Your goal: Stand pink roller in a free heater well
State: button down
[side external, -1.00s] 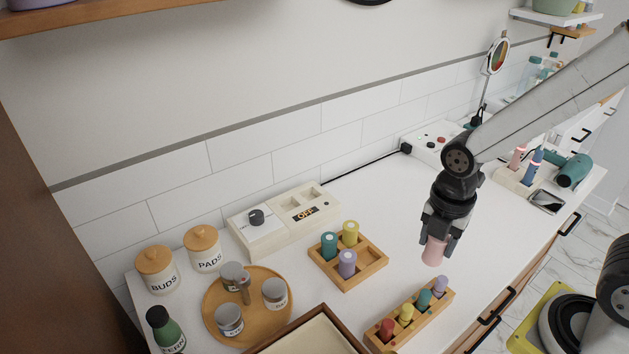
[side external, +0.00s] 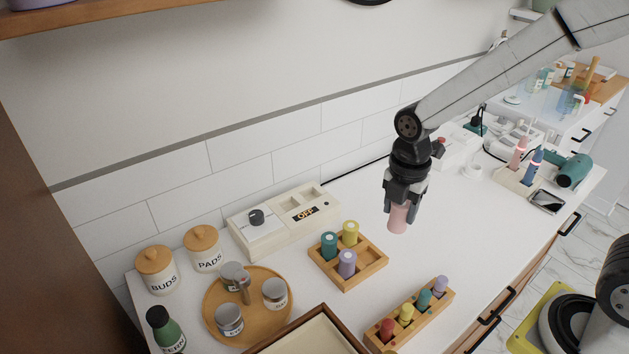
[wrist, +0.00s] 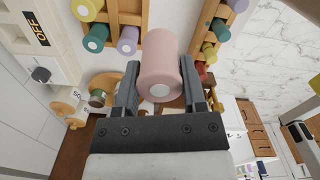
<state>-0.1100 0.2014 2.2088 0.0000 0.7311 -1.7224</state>
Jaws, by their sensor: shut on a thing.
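My gripper (side external: 400,205) is shut on the pink roller (side external: 398,219) and holds it upright above the white counter, right of the square wooden tray. The pink roller (wrist: 159,70) also shows between the fingers in the wrist view. The heater (side external: 285,222) is a cream box against the wall, with a black knob and a display reading OFF. Its wells (side external: 303,205) at the right end look empty in the side view. My gripper is right of the heater and apart from it.
The square wooden tray (side external: 372,272) holds teal, yellow and lilac rollers. A wooden rack (side external: 416,316) holds red, yellow, teal and lilac rollers. A round tray (side external: 251,333) with jars stands front left. Counter between heater and my gripper is clear.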

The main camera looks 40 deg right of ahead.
jog(key=w, duration=1.4)
jog(key=shift+d+r, duration=0.15)
jog(key=shift+r, duration=0.2)
jog(key=w+f, duration=0.2)
jog(key=w, duration=0.2)
jog(key=w+f, duration=0.3)
jog(key=w, duration=0.1)
jog(key=w+f, duration=0.3)
jog(key=w, duration=0.1)
jog(key=shift+w+a+f, duration=0.2)
jog(key=shift+a, duration=0.15)
jog(key=shift+w+f, duration=0.5)
jog(key=shift+f, duration=0.05)
jog(key=shift+w+f, duration=0.2)
jog(key=shift+f, duration=1.55)
